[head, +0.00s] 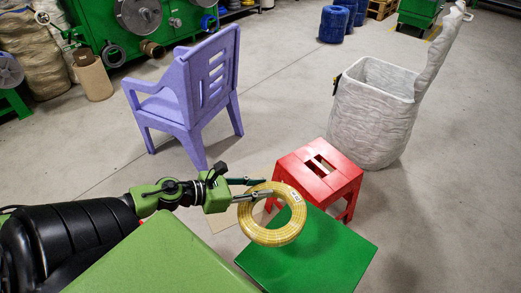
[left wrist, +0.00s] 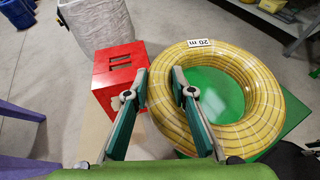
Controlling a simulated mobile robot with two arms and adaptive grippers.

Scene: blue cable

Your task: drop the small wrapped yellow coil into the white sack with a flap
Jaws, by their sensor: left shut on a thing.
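The wrapped yellow coil (head: 270,232) is held by my left gripper (head: 257,189) above the green surface in the head view. In the left wrist view the coil (left wrist: 262,120) carries a white "20 m" label. One finger of my left gripper (left wrist: 158,88) lies over the coil's near side and the other is beside its outer edge. The white sack (head: 372,115) stands upright on the floor at the right, its flap (head: 440,50) raised. Part of the sack shows in the left wrist view (left wrist: 97,22). My right gripper is not in view.
A red stool (head: 318,172) stands between the coil and the sack. A green tabletop (head: 330,250) lies below the coil. A purple chair (head: 190,90) stands behind my left arm. Blue drums (head: 334,24) and green machinery (head: 105,25) are at the back. Floor between chair and sack is clear.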

